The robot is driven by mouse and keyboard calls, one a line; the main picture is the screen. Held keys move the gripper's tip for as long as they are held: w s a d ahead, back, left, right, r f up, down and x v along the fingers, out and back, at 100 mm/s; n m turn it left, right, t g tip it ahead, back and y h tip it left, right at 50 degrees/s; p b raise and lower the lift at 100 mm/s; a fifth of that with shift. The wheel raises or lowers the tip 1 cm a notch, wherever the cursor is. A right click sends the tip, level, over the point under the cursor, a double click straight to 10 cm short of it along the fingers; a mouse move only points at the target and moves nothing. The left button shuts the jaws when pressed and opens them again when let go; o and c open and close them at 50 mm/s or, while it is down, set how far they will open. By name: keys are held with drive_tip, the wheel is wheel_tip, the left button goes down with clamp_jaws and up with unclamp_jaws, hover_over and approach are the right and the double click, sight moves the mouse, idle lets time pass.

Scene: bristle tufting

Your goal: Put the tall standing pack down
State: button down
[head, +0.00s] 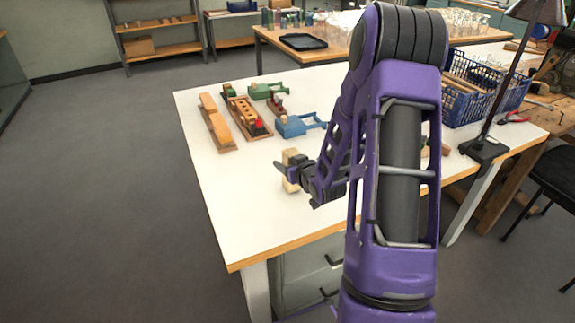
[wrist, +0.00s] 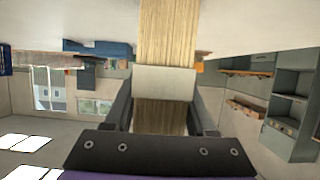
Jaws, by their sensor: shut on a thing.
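The tall pack (head: 290,157) is a pale tan block of bristle with a white band around its middle. In the head view it stands upright near the middle of the white table (head: 235,205). My gripper (head: 292,173) is shut on it from the right, around its middle. In the wrist view the pack (wrist: 167,35) runs up between the two fingers of my gripper (wrist: 165,88), with the white band (wrist: 165,82) at the fingers. I cannot tell whether its foot touches the table. My arm hides part of the table to the right.
Behind the pack lie a blue tool (head: 292,126), a green tool (head: 266,90), a wooden holder with a red piece (head: 247,115) and a long wooden block tray (head: 217,130). A blue crate (head: 480,95) and a lamp base (head: 484,150) stand right. The table's front left is clear.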

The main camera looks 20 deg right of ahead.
drive_tip(key=shift+f, duration=0.2)
drive_tip(key=shift+c, duration=1.1)
unclamp_jaws()
